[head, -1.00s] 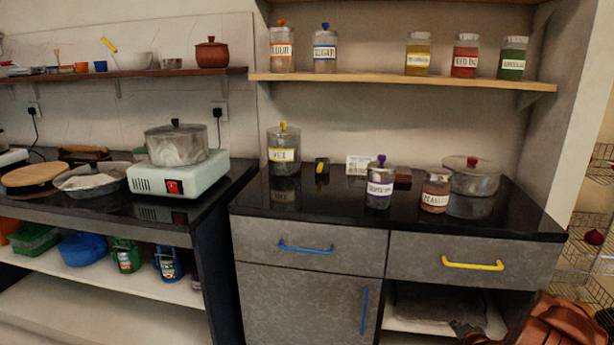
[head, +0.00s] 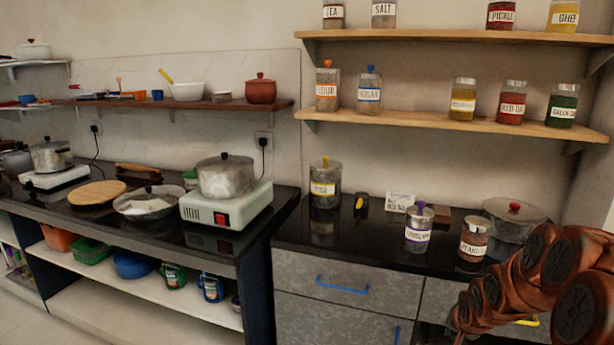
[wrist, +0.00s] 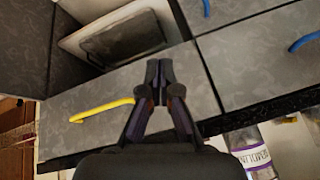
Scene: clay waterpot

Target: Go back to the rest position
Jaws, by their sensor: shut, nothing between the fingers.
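My gripper (wrist: 159,72) shows in the wrist view with its two dark fingers together and nothing between them. It is in front of the grey drawer fronts of the black-topped cabinet, between the yellow handle (wrist: 102,110) and a blue handle (wrist: 304,41). In the head view my copper-coloured arm fills the lower right, and the fingers cannot be made out there. The arm covers part of the yellow-handled drawer and the right end of the counter. A purple-labelled jar (head: 419,228) stands on the counter; it also shows at the lower right of the wrist view (wrist: 250,148).
The black counter (head: 380,240) also holds a peanut jar (head: 474,240), a lidded pot (head: 512,222) and a yellow-labelled jar (head: 325,184). Shelves (head: 440,122) with jars are above. On the left, a steel pot (head: 225,178) sits on a white stove (head: 226,208). Floor shows at lower left.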

